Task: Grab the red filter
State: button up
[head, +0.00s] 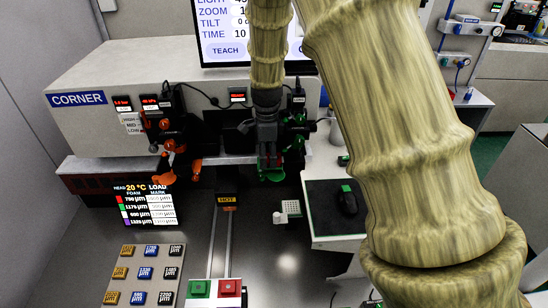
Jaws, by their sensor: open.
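My gripper (268,150) points down at the back of the bench, in front of the grey machine. Its jaws are open. A green device (299,122) stands right beside and behind it, partly hidden by the gripper. I cannot tell whether they touch. I see no part that is clearly a red filter. A red square block (229,287) sits beside a green one (200,288) at the front of the bench, well away from my gripper. I cannot tell whether it is a filter or a button.
An orange-and-black device (168,142) stands left of my gripper. A board of labelled tiles (145,272) lies at the front left. A HOT sign (227,199) stands mid-bench by two rails. My arm covers much of the right.

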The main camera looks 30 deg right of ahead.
jog(key=c, duration=0.5)
